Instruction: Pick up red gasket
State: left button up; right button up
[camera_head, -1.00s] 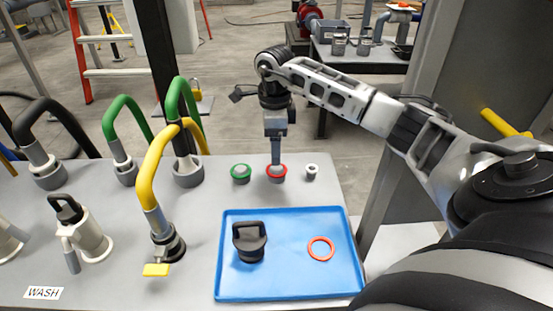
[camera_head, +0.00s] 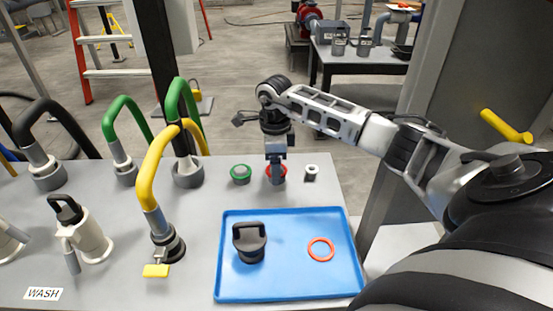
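A red gasket (camera_head: 320,250) lies flat on the right half of the blue tray (camera_head: 290,297). A second red ring (camera_head: 284,172) sits on a small post at the back of the grey table, partly hidden by my gripper. My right gripper (camera_head: 276,180) points down with its fingertips at this second ring. From this view I cannot tell whether its fingers are open or shut, or whether they touch the ring. My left gripper is not in view.
A black handled cap (camera_head: 249,242) stands in the tray. Hoses, including a yellow one (camera_head: 150,180), rise on the left.

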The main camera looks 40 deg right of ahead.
jog(key=shift+f, duration=0.2)
dwell(0.3)
jog(key=c, duration=0.7)
jog(key=shift+c, duration=0.2)
jog(key=shift+r, duration=0.1)
